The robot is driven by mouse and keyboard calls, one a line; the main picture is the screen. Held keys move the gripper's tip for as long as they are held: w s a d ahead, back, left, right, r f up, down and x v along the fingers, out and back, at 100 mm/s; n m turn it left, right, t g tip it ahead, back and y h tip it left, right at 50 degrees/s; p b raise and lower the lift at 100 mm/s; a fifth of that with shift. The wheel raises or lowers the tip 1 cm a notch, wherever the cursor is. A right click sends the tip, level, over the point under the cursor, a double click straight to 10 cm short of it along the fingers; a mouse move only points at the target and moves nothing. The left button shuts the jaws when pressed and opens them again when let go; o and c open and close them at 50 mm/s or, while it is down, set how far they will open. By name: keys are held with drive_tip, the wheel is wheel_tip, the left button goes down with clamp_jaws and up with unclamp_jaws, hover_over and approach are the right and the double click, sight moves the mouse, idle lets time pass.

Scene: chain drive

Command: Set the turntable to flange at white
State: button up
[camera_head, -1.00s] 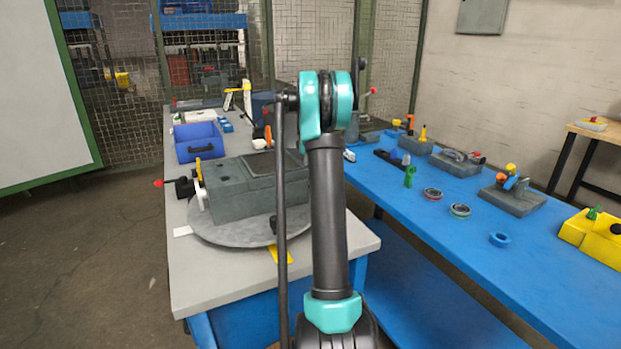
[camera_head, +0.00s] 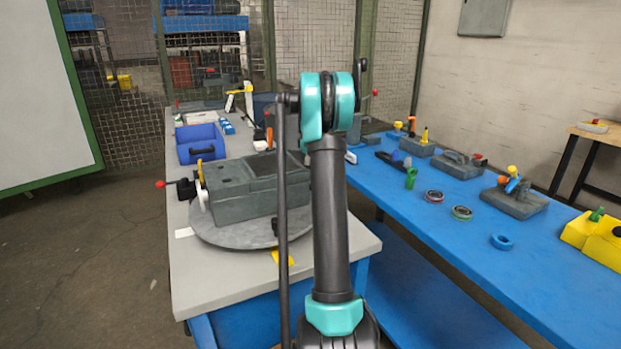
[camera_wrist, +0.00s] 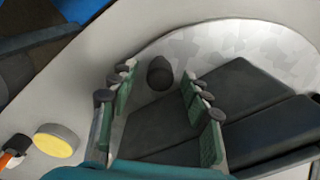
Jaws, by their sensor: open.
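The turntable (camera_head: 225,235) is a round grey disc on the left bench. A dark grey housing (camera_head: 245,203) sits on it, with a pale round flange-like part and a yellow piece (camera_head: 201,174) at its left end. A white mark (camera_head: 184,232) lies left of the disc and a yellow mark (camera_head: 284,258) lies at its front. In the wrist view, my gripper (camera_wrist: 160,100) is open, with a dark rounded knob (camera_wrist: 160,73) between its fingers. I cannot tell if they touch it. The speckled disc (camera_wrist: 235,45) is at upper right. My arm hides the gripper in the head view.
A blue bin (camera_head: 200,143) stands behind the housing. A blue bench (camera_head: 440,225) with fixtures, rings and a yellow block (camera_head: 590,235) is on the right. A yellow-topped round part (camera_wrist: 56,141) shows at the wrist view's lower left.

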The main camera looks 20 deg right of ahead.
wheel_tip(320, 180, up, 11)
idle(0.3)
drive_tip(key=shift+f, duration=0.15)
idle(0.3)
